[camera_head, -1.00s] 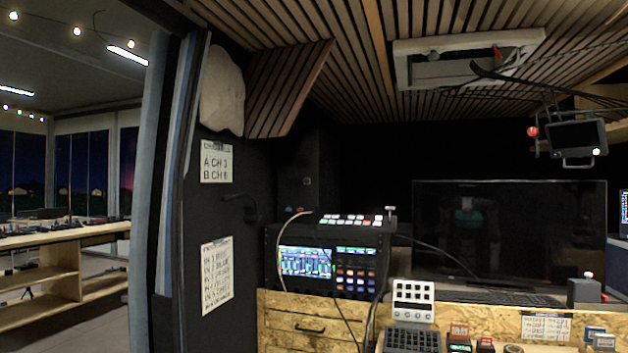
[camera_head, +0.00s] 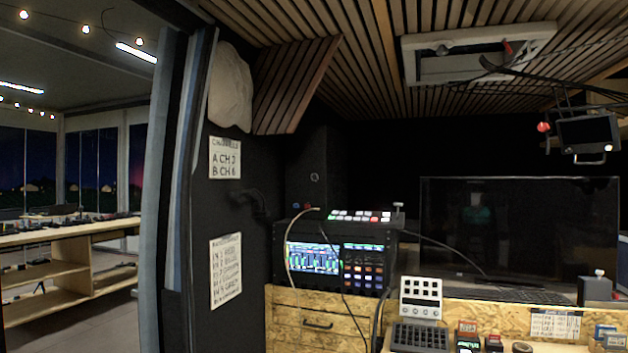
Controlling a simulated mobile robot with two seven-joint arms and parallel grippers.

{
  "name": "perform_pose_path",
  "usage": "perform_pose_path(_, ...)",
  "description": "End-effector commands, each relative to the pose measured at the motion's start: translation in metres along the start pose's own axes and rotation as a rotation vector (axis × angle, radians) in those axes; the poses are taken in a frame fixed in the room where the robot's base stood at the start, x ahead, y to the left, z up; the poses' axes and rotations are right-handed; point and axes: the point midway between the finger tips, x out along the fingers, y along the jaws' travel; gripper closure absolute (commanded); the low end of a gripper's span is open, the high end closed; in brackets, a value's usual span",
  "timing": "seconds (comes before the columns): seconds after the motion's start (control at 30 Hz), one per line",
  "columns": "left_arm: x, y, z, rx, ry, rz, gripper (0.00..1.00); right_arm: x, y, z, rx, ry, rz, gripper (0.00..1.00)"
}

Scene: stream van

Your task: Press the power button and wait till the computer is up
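A large dark monitor (camera_head: 520,225) stands at the back right of the wooden desk. Its screen is black and shows a faint reflection of a figure. A lit control unit (camera_head: 335,255) with a bright screen and rows of coloured buttons stands left of it. I cannot make out a computer power button. Neither of my grippers is in view.
A wooden cabinet (camera_head: 320,322) with a drawer is below the control unit. A white keypad device (camera_head: 420,298) and a dark keyboard pad (camera_head: 419,338) are on the desk. A dark wall with paper signs (camera_head: 226,272) stands left. Open floor (camera_head: 95,325) shows beyond the doorway.

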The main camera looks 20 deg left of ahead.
Motion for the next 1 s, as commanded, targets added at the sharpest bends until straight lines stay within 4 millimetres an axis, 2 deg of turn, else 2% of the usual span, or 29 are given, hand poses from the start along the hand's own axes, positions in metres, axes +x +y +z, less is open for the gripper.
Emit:
perform_pose_path(0.03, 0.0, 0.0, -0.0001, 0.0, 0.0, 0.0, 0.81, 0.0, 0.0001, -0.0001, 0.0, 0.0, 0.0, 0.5)
perform_pose_path(0.2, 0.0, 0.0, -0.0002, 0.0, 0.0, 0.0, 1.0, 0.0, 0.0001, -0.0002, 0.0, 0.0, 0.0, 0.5)
perform_pose_path(1.0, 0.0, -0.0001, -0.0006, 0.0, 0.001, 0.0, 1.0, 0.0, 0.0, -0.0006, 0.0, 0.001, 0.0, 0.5)
